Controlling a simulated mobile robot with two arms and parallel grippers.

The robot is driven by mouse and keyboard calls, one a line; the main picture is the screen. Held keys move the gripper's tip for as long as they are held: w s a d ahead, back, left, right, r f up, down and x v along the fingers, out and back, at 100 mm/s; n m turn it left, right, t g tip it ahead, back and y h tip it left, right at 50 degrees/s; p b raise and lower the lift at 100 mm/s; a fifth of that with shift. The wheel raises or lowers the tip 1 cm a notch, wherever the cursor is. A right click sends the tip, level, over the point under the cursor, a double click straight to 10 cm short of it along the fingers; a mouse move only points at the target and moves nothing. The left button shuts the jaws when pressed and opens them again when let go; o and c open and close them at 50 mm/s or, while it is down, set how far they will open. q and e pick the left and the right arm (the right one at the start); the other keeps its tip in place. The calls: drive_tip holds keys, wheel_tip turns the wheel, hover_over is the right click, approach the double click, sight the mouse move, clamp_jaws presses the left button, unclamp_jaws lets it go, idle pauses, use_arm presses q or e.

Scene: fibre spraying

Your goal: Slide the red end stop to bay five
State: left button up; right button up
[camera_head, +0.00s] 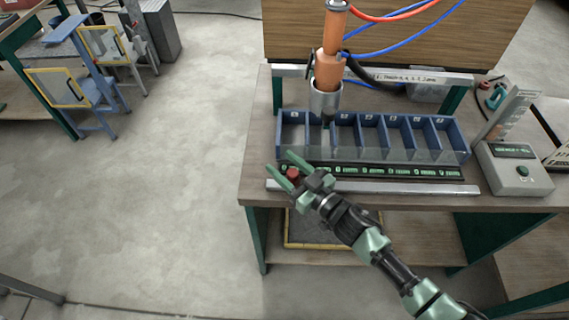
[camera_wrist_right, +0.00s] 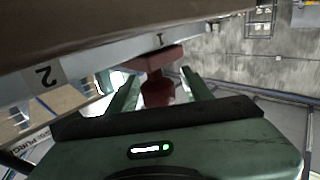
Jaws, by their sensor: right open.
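The red end stop (camera_head: 293,173) sits near the left end of the rail (camera_head: 400,187) along the table's front edge. In the right wrist view the end stop (camera_wrist_right: 156,90) shows a flat block and a round knob. The knob lies between the two green fingers of my right gripper (camera_head: 281,162), which is open; clear gaps show beside the knob. The rail carries a mark above the stop and a "2" (camera_wrist_right: 45,76) further left in that view. The row of blue bays (camera_head: 457,139) stands behind the rail; its labels are too small to read. My left gripper is out of view.
An orange spray unit (camera_head: 329,72) with hoses hangs over the left bays. A dark strip with green labels (camera_head: 390,171) runs between bays and rail. A grey control box (camera_head: 518,175) stands right of the bays.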

clamp_jaws()
idle(1.4)
